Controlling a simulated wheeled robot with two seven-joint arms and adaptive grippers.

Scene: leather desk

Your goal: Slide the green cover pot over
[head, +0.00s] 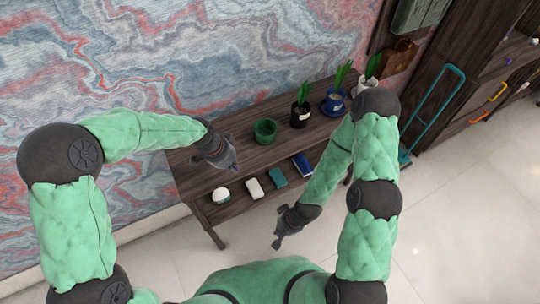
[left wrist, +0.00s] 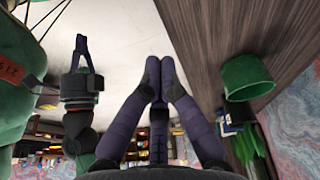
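The green cover pot (head: 265,131) stands upright on the wooden desk top, to the right of my left gripper (head: 229,160). It also shows at the right of the left wrist view (left wrist: 246,78), with an open rim. My left gripper's fingertips (left wrist: 159,72) meet with nothing between them; it is over the desk's left part, apart from the pot. My right gripper (head: 279,238) hangs in front of the desk, over the floor, and holds nothing visible. Its fingers converge to a narrow tip in the left wrist view (left wrist: 81,43).
To the pot's right stand a black potted plant (head: 300,114), a blue potted plant (head: 333,102) and a third plant (head: 372,68). A lower shelf holds a white round item (head: 221,195), a white box (head: 254,188), a teal box (head: 278,177) and a blue item (head: 302,165).

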